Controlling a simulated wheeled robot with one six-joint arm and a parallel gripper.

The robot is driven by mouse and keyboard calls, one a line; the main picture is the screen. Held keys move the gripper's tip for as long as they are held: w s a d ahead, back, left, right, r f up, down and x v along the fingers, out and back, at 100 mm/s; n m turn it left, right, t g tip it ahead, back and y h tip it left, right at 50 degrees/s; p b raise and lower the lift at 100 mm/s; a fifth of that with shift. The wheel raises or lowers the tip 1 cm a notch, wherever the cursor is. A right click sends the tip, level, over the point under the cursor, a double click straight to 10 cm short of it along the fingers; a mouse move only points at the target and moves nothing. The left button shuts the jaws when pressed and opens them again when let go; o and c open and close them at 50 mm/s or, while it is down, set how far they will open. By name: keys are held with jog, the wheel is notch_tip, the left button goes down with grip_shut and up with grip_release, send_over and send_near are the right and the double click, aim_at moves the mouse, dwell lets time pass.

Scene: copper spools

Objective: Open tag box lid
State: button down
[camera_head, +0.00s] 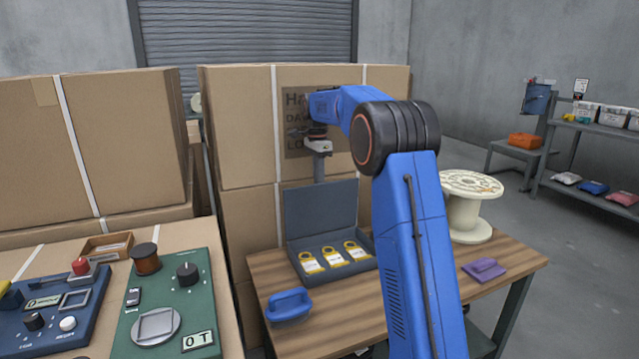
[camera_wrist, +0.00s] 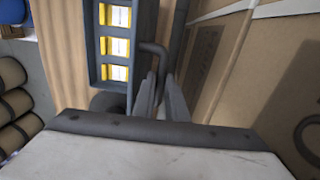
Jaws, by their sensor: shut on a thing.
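The grey tag box (camera_head: 350,268) sits on the wooden table with its lid (camera_head: 305,212) raised about upright at the back. Several yellow-and-white tags (camera_head: 331,257) lie in its compartments. In the wrist view the box (camera_wrist: 91,45) is at the upper left, with the lid (camera_wrist: 180,38) seen nearly edge-on. A grey bar handle (camera_wrist: 154,47) stands out from the lid. My gripper (camera_head: 319,178) is at the lid's top edge. In the wrist view my gripper (camera_wrist: 160,82) is shut on the handle; the exact contact is partly hidden by the fingers.
A blue-handled item (camera_head: 288,306) lies left of the box and a purple one (camera_head: 484,269) at the right. A cream spool (camera_head: 466,205) stands at the table's right back. Stacked cartons (camera_head: 235,130) rise close behind the lid. Control panels (camera_head: 170,300) fill the left foreground.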

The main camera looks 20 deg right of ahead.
jog(key=shift+f, duration=0.1)
jog(key=c, duration=1.8)
grip_release()
jog(key=shift+o, duration=0.2)
notch_tip(320, 180, up, 18)
jog(key=w, duration=0.1)
jog(key=shift+w+f, duration=0.25)
